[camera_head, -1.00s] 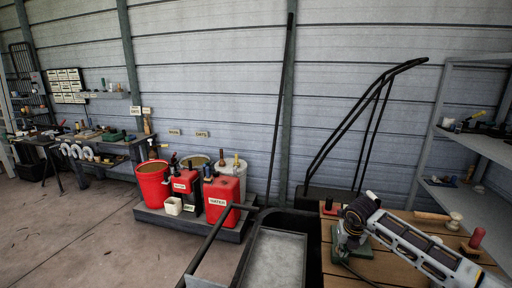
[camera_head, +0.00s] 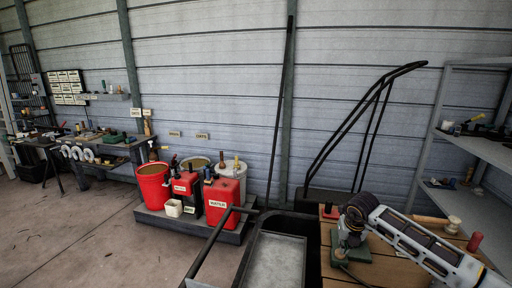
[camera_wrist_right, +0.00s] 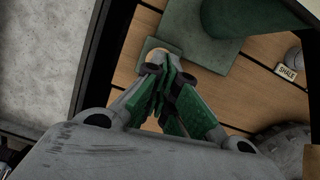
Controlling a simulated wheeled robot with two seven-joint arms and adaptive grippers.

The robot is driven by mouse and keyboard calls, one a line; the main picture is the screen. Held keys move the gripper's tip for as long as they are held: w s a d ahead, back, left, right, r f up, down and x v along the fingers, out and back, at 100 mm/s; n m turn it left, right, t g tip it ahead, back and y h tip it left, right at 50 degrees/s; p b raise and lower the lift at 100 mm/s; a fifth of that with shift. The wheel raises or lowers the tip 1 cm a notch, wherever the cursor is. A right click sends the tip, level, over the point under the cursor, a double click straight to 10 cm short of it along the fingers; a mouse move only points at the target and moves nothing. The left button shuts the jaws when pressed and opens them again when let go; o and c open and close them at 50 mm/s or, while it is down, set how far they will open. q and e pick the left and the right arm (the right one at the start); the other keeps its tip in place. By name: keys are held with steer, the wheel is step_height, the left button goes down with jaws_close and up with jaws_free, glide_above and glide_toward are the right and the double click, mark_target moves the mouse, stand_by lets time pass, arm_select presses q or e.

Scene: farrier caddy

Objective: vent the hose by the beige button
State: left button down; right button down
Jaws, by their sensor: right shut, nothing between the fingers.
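A beige round button (camera_wrist_right: 158,53) sits on a small green plate in the right wrist view, partly hidden by my fingers. My right gripper (camera_wrist_right: 158,78) is shut and empty, its fingertips right at the button's near edge. I cannot tell whether they touch or press it. In the head view my right gripper (camera_head: 346,239) points down over the green base (camera_head: 382,248) on the wooden top, and a pale spot, likely the button (camera_head: 341,254), shows below it. A dark hose or cable (camera_head: 357,275) runs from the base toward the front. My left gripper is not in view.
The wooden top (camera_head: 402,268) also holds a red-and-black item (camera_head: 330,210), a pale spool (camera_head: 453,224) and a red spool (camera_head: 475,241). Grey shelves (camera_head: 480,146) stand at right.

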steer(key=shift+r+p, duration=0.55)
steer(key=shift+r, duration=0.6)
steer(key=v, duration=1.2)
steer(key=shift+s+f, duration=0.1)
